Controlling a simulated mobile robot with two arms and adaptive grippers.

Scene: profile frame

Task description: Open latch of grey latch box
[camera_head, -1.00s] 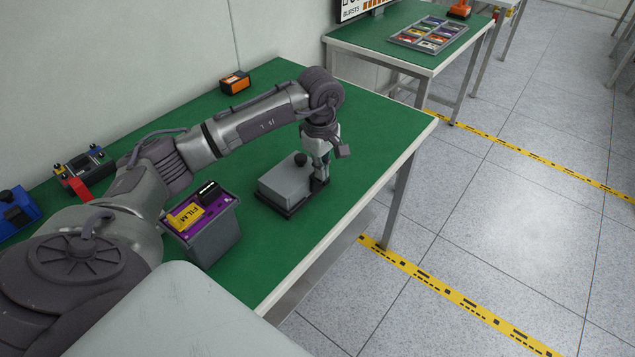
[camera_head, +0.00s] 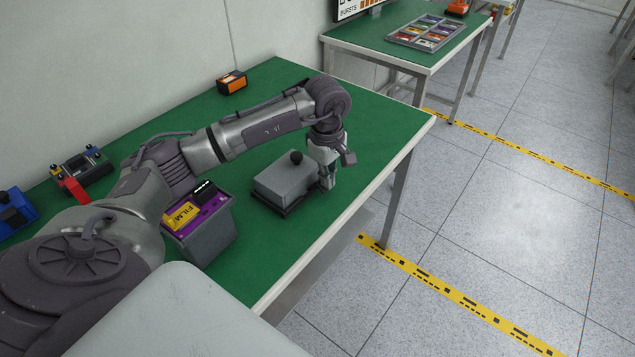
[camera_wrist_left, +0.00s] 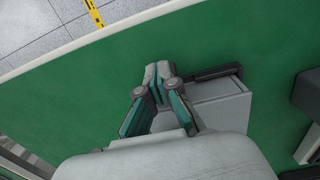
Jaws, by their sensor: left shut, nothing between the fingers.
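The grey latch box (camera_head: 284,183) stands on the green table, with a dark base and a black knob (camera_head: 296,157) on its lid. The lid looks closed. My left gripper (camera_head: 327,187) is shut and empty, pointing down beside the box's right end, close to it. In the left wrist view the shut fingertips (camera_wrist_left: 158,72) are beside the corner of the grey box (camera_wrist_left: 220,104), near its dark edge strip (camera_wrist_left: 214,74). Whether they touch the box I cannot tell. The latch itself is not clearly seen. My right gripper is not in view.
A grey bin (camera_head: 210,243) with a yellow film box (camera_head: 181,215) and a black item stands left of the latch box. An orange box (camera_head: 232,82) is at the wall. The green table (camera_head: 275,265) is clear in front and behind the latch box.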

